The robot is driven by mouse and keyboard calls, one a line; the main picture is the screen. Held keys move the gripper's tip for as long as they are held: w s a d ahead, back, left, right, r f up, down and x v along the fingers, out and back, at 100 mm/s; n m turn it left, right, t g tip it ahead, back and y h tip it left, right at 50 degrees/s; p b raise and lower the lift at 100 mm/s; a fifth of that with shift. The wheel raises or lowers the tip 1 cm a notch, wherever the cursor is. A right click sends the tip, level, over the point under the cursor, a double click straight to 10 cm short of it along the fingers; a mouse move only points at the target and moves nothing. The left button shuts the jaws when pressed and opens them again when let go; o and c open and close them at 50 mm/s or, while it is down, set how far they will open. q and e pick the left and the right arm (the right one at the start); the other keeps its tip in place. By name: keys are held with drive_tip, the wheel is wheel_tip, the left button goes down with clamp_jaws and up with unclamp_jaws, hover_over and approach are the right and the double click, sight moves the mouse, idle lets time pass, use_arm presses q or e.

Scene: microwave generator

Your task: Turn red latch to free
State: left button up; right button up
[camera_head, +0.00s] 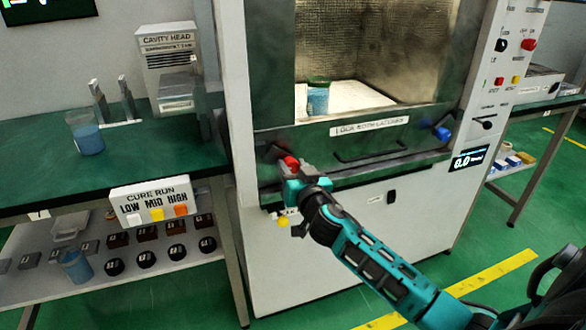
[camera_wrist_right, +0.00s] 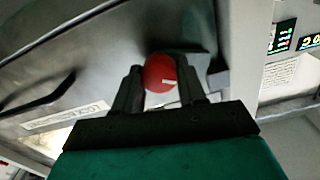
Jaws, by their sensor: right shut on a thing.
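The red latch (camera_head: 291,162) is a round red knob at the lower left of the microwave door, partly hidden by my right gripper in the head view. In the right wrist view the red latch (camera_wrist_right: 160,73) sits between the two dark fingers, with a short white mark on its face. My right gripper (camera_head: 296,172) is shut on it; it also shows in the right wrist view (camera_wrist_right: 160,88). My left gripper is not in view.
The door carries a "LOCK BOTH LATCHES" label (camera_head: 369,126) and a dark handle (camera_head: 370,152). A blue cup (camera_head: 318,98) stands inside the chamber. A "CURE RUN" button box (camera_head: 150,201) is left of the machine, at the green bench's (camera_head: 40,170) front edge.

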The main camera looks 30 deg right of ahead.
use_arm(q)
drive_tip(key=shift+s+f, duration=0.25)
use_arm(e)
drive_tip(key=shift+n, duration=0.3)
drive_tip(key=n, duration=0.3)
drive_tip(key=shift+n+p, duration=0.3)
drive_tip(key=shift+p, duration=0.05)
drive_tip(key=n, duration=0.4)
drive_tip(key=shift+a+n+p, duration=0.1)
drive_tip(key=shift+n+p, duration=0.2)
drive_tip(key=shift+p, duration=0.05)
drive_tip(key=n, duration=0.4)
drive_tip(key=shift+n+p, duration=0.3)
drive_tip(key=shift+p, duration=0.05)
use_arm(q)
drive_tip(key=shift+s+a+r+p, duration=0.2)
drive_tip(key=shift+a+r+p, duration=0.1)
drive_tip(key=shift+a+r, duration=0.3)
use_arm(e)
drive_tip(key=shift+n, duration=2.2)
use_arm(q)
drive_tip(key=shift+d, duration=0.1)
use_arm(e)
drive_tip(key=shift+a, duration=0.1)
